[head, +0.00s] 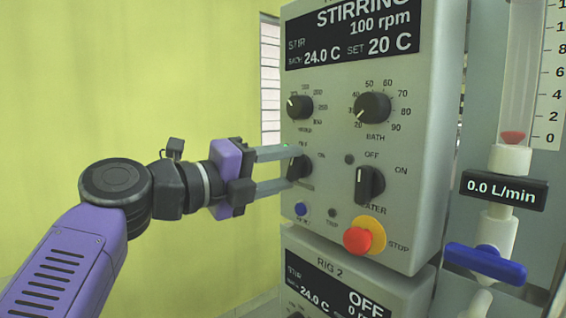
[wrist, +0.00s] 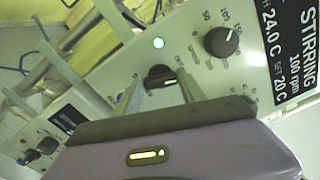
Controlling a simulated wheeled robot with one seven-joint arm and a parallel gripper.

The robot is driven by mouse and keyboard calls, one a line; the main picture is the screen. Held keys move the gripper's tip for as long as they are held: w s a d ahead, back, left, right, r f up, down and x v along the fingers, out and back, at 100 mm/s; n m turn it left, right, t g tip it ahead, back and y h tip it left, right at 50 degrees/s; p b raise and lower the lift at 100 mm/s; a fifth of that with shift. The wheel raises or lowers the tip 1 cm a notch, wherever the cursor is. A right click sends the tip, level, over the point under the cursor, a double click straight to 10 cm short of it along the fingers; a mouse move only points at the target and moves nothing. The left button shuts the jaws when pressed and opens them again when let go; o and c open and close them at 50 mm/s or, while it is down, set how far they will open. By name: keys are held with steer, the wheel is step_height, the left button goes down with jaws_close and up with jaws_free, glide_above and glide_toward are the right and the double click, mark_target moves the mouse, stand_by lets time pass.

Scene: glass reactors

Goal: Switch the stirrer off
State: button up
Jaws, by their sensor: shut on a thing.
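The stirrer switch, a black rotary knob (head: 298,167), sits at the left of the upper control panel, with OFF and ON marks beside it. It also shows in the wrist view (wrist: 160,76). My gripper (head: 289,168) reaches it from the left, with one finger above and one below. In the wrist view, my gripper's fingers (wrist: 161,91) flank the knob, and it is shut on the knob. The display (head: 352,36) reads STIRRING, 100 rpm. A small green lamp (wrist: 158,43) beside the switch is lit.
On the same panel are a speed dial (head: 300,107), a bath dial (head: 372,108), a heater switch (head: 369,185) and a red stop button (head: 358,241). A RIG 2 box (head: 345,268) reading OFF stands below. A blue-handled valve (head: 486,263) is at right. Open space lies left of the panel.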

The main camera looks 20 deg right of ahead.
steer(key=shift+a+n+p, duration=0.1)
steer(key=shift+n+p, duration=0.65)
steer(key=shift+n, duration=1.25)
steer(key=shift+f, duration=0.1)
steer(key=o, duration=1.4)
steer(key=shift+c, duration=0.2)
steer(key=b+v, duration=0.1)
steer(key=v, duration=0.6)
steer(key=shift+a, duration=0.35)
steer(key=shift+s, duration=0.1)
